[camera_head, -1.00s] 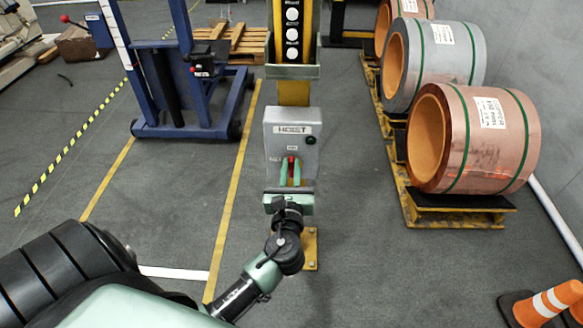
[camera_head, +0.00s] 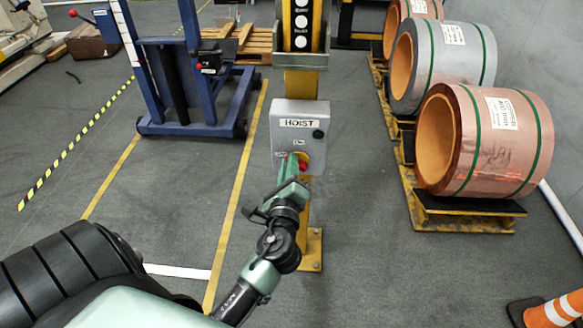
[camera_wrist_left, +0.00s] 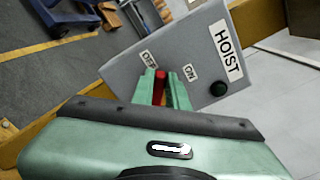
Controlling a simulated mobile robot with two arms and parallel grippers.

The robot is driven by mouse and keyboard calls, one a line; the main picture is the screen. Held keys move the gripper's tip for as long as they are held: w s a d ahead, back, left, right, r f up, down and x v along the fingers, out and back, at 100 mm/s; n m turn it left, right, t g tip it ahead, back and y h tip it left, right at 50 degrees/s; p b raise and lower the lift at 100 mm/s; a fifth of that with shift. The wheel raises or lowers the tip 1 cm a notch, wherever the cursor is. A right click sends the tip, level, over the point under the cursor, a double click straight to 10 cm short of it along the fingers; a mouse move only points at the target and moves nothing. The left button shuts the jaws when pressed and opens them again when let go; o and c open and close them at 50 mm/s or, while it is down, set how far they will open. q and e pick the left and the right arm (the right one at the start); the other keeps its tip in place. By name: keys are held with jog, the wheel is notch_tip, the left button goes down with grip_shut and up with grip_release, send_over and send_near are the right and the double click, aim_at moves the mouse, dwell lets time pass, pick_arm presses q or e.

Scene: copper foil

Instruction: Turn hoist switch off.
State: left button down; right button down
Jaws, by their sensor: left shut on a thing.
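The hoist switch box (camera_head: 290,112) is a grey box marked HOIST on a yellow post, in the middle of the head view. It also fills the top of the left wrist view (camera_wrist_left: 130,62). My left gripper (camera_head: 296,166) is at the lower front of the box, rolled to one side. In the left wrist view its green fingers (camera_wrist_left: 162,90) are shut on the red switch handle (camera_wrist_left: 160,86). The handle lies between the OFF label (camera_wrist_left: 148,60) and the ON label (camera_wrist_left: 190,72), closer to OFF. Fingers hide part of it. My right gripper is out of view.
A dark green round lamp (camera_head: 318,134) sits on the box's right side. Copper coils (camera_head: 505,145) on yellow pallets stand to the right. A blue lift frame (camera_head: 185,85) stands at the left. An orange cone (camera_head: 560,308) is at the lower right. Floor beside the post is clear.

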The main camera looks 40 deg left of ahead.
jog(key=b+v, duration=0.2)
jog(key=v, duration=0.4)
pick_arm(q)
jog(key=shift+s+a+f+n+b, duration=0.1)
jog(key=shift+f+n+b, duration=0.25)
jog(key=shift+n, duration=1)
jog(key=shift+s+a+f+n+b, duration=0.1)
jog(key=shift+f+n+b, duration=0.2)
jog(key=shift+n, duration=1.1)
jog(key=shift+f+n+b, duration=0.3)
jog(key=shift+n+b, duration=0.05)
jog(key=shift+n, duration=1)
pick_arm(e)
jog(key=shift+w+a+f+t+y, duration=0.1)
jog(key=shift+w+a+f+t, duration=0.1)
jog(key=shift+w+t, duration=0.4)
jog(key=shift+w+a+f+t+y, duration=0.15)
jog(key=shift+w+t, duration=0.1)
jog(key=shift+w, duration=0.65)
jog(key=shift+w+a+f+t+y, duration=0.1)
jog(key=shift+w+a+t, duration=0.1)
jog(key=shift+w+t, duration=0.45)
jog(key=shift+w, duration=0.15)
pick_arm(q)
jog(key=c, duration=1.4)
grip_release()
